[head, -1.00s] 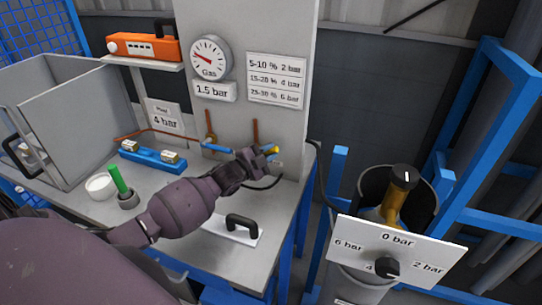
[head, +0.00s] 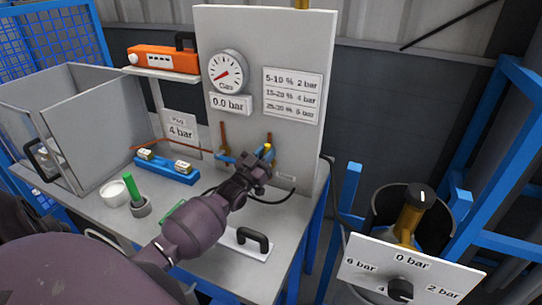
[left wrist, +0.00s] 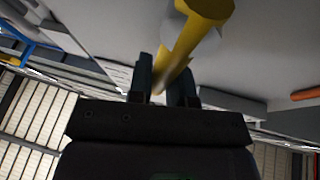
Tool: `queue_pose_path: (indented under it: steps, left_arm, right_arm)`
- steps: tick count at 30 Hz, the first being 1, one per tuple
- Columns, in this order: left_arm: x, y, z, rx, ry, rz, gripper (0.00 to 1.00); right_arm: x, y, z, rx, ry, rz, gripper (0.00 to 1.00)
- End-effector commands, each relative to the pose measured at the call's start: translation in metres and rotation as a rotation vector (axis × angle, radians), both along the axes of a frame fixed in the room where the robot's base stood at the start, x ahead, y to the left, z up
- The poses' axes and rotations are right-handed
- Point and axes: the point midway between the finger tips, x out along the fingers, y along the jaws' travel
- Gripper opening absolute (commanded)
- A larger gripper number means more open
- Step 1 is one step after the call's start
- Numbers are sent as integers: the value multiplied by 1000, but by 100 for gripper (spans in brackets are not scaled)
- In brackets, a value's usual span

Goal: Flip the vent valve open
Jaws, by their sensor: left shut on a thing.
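The vent valve has a yellow lever (head: 267,147) at the foot of the grey panel, below a copper pipe. My left gripper (head: 259,160) is at this lever and hides much of the valve. In the left wrist view the yellow lever (left wrist: 186,52) runs down between the two dark fingers of my left gripper (left wrist: 164,82), which is shut on it. The gas gauge (head: 226,71) has its needle low, and the display (head: 231,104) under it reads 0.0 bar. My right gripper is not in view.
A second valve with a blue handle (head: 226,158) is left of the vent valve. A blue rack (head: 166,170), a white cup (head: 113,193), a green-topped piece (head: 134,189) and a black-handled plate (head: 247,241) are on the bench. A dial board (head: 412,262) stands at right.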

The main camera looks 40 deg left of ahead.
Motion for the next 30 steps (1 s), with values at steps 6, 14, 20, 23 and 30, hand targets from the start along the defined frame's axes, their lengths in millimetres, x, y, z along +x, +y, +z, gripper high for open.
queue_pose_path:
  steps: [6, 14, 20, 23, 30]
  left_arm:
    - [-2, 6, -1, -93, -20, 0, 0]
    - [-3, 10, -1, -137, -29, 1, 0]
    - [-3, 10, -1, -142, -31, 1, 0]
    - [-3, 10, -1, -143, -31, 0, 0]
    - [-3, 10, -1, -141, -31, 0, 42]
  right_arm:
    - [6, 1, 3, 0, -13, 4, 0]
    - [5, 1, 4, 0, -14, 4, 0]
    - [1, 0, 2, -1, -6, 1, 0]
    - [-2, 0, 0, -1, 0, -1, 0]
    - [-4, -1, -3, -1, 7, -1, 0]
